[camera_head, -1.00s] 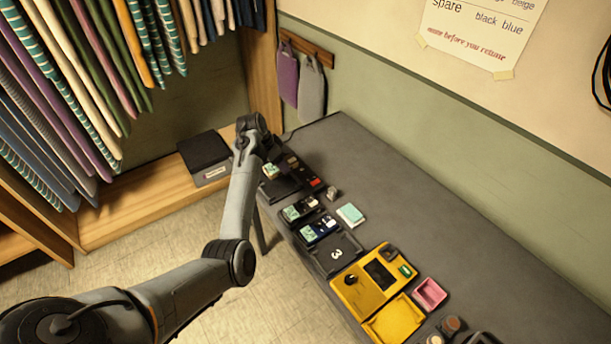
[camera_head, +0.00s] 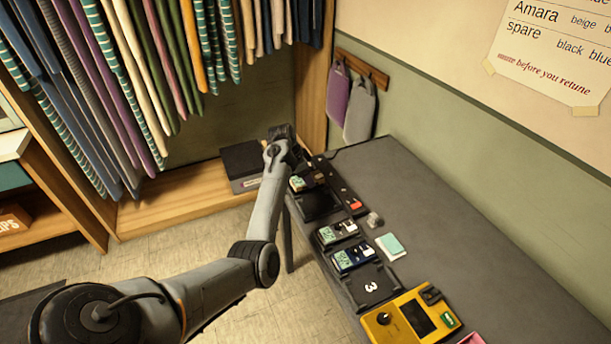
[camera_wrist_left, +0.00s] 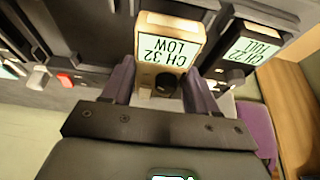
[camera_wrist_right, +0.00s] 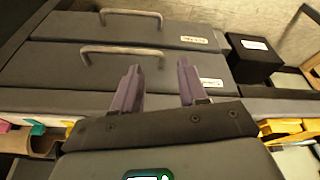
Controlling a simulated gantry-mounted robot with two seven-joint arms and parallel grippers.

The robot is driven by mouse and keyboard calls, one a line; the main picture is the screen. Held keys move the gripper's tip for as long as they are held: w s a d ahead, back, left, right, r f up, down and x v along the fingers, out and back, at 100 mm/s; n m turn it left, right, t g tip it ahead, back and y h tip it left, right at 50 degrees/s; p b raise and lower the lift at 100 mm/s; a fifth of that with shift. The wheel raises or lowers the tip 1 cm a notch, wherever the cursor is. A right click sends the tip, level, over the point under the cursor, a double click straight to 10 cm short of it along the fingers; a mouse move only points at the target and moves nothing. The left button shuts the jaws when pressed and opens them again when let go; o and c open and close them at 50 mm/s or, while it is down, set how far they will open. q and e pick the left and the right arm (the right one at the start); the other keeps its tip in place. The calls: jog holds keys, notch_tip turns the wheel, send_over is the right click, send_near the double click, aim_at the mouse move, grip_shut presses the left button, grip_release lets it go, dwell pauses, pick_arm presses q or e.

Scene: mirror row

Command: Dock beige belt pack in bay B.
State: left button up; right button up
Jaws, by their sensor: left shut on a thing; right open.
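The beige belt pack (camera_wrist_left: 168,44), labelled CH 32 LOW, is between the fingers of my left gripper (camera_wrist_left: 162,85) in the left wrist view. The gripper is shut on it. A dark belt pack (camera_wrist_left: 243,55) labelled CH 22 FULL sits beside it. In the head view my left gripper (camera_head: 303,165) is over the far end of the grey table, at a dark charging unit (camera_head: 320,204); the arm partly hides this spot. I cannot read a bay B mark. My right gripper (camera_wrist_right: 157,88) is open and empty, in front of grey drawers.
Two packs with green screens (camera_head: 337,232) sit in dark docks along the table's near edge, before a dock marked 3 (camera_head: 371,288). The grey table (camera_head: 450,230) is clear towards the wall.

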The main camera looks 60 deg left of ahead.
pick_arm(q)
jog(key=shift+p, duration=0.9)
dwell(1.0)
jog(key=shift+f+b, duration=0.4)
jog(key=shift+f, duration=0.7)
dwell(0.9)
jog(key=o, duration=1.2)
jog(key=shift+o, duration=0.2)
jog(key=v, duration=1)
jog(key=shift+s+a+r, duration=0.1)
jog(key=shift+r, duration=0.3)
